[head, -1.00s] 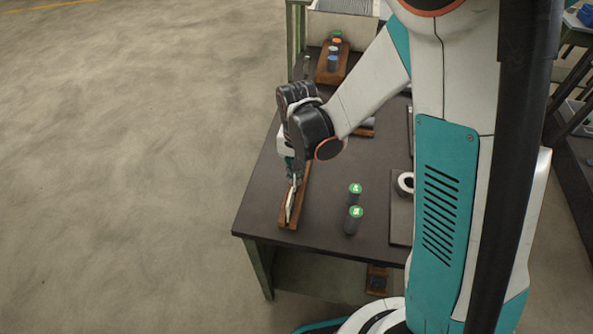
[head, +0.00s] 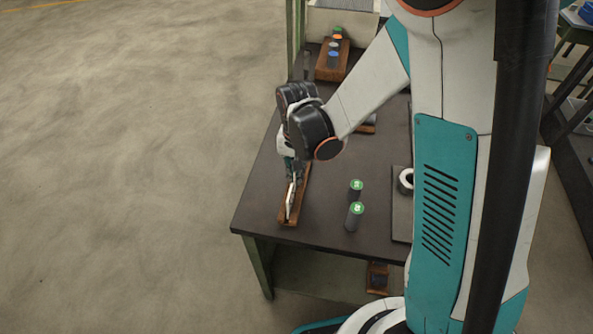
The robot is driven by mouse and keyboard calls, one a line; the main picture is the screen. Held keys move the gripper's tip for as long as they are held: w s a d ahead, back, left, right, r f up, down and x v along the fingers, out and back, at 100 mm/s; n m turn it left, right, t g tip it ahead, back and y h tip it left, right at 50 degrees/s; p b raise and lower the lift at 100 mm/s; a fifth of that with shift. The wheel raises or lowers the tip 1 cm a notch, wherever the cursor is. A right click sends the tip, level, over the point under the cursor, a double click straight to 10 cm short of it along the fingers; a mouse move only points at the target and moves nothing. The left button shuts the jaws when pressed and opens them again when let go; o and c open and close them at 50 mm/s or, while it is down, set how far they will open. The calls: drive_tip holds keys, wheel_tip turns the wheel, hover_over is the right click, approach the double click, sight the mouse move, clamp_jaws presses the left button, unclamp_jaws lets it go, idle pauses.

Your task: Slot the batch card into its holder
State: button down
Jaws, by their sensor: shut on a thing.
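The batch card (head: 291,200) is a thin white plate standing on edge, seen nearly edge-on. My gripper (head: 293,181) points down and is shut on the card's upper, far part. The holder (head: 289,223) is a narrow brown wooden block near the left front corner of the dark table. The card is at the holder, over its length and slightly tilted in the picture. I cannot tell whether its lower edge is seated in a slot.
Two grey cylinders with green tops, one nearer (head: 354,216) and one farther (head: 355,191), stand right of the holder. A white ring (head: 406,181) lies on a grey plate. A wooden rack (head: 331,70) with coloured-top cylinders is at the back. The table (head: 320,228) is clear between holder and cylinders.

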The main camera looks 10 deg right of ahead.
drive_tip(key=shift+f, duration=0.2)
drive_tip(key=c, duration=1.7)
unclamp_jaws()
wheel_tip(320, 180, up, 12)
